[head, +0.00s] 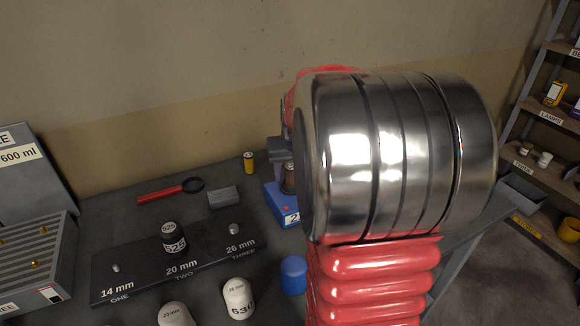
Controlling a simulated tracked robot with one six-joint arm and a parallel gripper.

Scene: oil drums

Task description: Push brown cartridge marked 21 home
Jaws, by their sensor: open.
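A blue holder (285,207) stands on the bench, partly behind my arm. Its white label shows a "2"; the rest is covered. A brown cartridge (289,179) stands upright in the holder, and only a small part of it shows. I cannot read its mark or tell how deep it sits. My gripper (281,152) is mostly hidden behind my large silver and red arm links. Only a grey edge of what looks like it shows, just above the cartridge. It is open; whether it touches the cartridge cannot be seen.
White cylinders (238,298) and a blue one (293,274) stand in front. A magnifier (170,192), grey block (223,197) and yellow cylinder (249,162) are behind. Shelves (550,110) stand right.

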